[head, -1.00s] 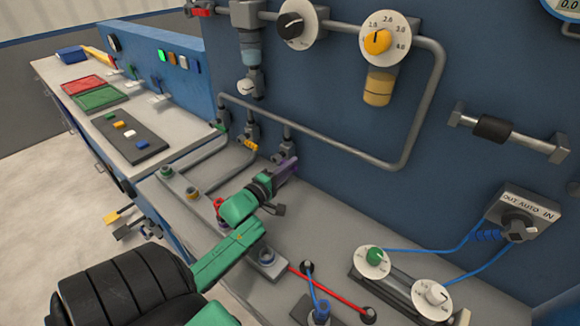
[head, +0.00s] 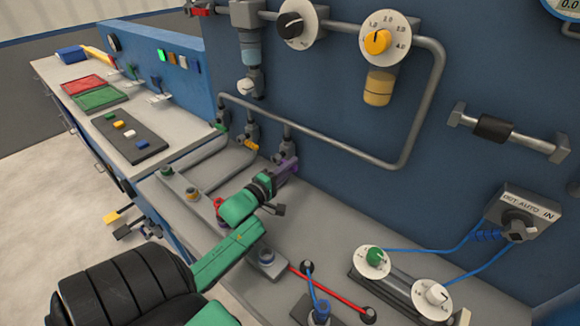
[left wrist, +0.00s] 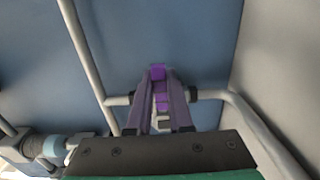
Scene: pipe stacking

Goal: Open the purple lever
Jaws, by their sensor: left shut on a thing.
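The purple lever (head: 288,166) sits on a small valve at the right end of a row of coloured valve levers, at the foot of the blue wall. My left gripper (head: 285,173) reaches it from the front and is shut on it. In the left wrist view the lever (left wrist: 159,88) shows as a bright purple strip between the two fingers of my left gripper (left wrist: 160,102). The fingers partly hide its sides. My right gripper is not in view.
A green lever (head: 221,127) and a yellow lever (head: 250,145) are on valves to the left. A grey pipe (head: 340,150) runs along the wall above. Red-topped and blue-topped fittings stand on the bench near my arm. The bench to the right of the lever (head: 345,215) is clear.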

